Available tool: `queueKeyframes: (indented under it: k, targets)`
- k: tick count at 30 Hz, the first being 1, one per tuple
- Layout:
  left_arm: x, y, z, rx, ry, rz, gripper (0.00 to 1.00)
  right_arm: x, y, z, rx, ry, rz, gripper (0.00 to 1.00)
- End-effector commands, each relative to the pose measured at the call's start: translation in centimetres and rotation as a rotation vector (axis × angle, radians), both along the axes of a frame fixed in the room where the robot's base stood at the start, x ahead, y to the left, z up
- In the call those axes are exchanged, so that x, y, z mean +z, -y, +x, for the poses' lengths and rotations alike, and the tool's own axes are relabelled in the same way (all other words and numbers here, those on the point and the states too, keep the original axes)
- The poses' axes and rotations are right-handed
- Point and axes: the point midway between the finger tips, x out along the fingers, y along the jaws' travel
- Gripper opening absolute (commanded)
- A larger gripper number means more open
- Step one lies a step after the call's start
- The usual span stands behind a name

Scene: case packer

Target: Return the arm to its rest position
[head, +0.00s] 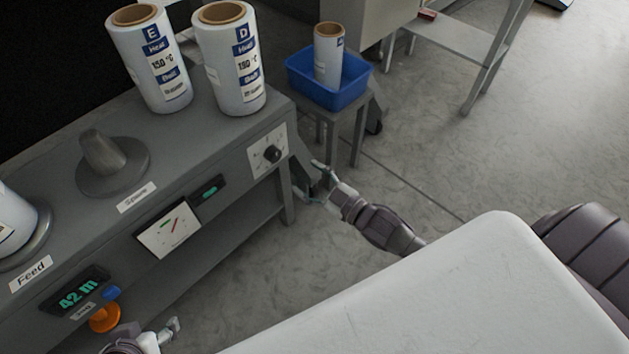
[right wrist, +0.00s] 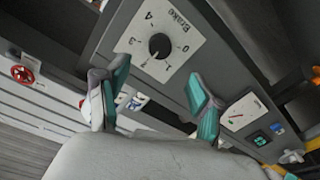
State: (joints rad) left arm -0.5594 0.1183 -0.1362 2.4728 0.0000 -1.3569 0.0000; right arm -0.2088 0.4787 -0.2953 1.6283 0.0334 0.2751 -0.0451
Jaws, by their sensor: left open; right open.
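My right gripper (head: 322,186) is near the right end of the grey machine bench, just right of the panel with the black brake knob (head: 272,155). In the right wrist view its two teal-padded fingers (right wrist: 155,98) are spread apart with nothing held between them. The brake knob (right wrist: 160,45) shows beyond the fingertips there, apart from them, on a white dial plate. My left gripper (head: 168,334) is at the bottom left edge of the head view, below the orange knob, partly cut off. It is open, and I see nothing held in it.
Film rolls E (head: 148,62) and D (head: 230,65) stand on the bench (head: 185,140) behind a grey spindle (head: 103,155). A blue bin (head: 300,80) holding a smaller roll (head: 328,55) sits on a stand. An orange knob (head: 105,318) protrudes from the front.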

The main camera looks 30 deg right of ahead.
Motion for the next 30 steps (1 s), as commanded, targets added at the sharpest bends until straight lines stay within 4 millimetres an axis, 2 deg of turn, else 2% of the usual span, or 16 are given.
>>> queueKeyframes:
  k: [6, 23, 26, 30]
  targets:
    - [0.0, 0.0, 0.0, 0.000, 0.000, 0.000, 0.62, 0.1, 0.7, -1.6, 0.000, 0.001, 0.000, 0.67]
    - [0.0, 0.0, 0.0, 0.000, 0.000, 0.000, 0.62, 0.1, 0.6, -1.7, -0.002, -0.002, 0.001, 0.67]
    - [0.0, 0.0, 0.0, 0.000, 0.000, 0.000, 0.62, 0.0, 0.1, -1.8, -0.018, -0.038, 0.005, 0.67]
    - [0.0, 0.0, 0.0, 0.000, 0.000, 0.000, 0.62, -0.3, -1.4, -2.8, -0.086, -0.186, 0.015, 0.67]
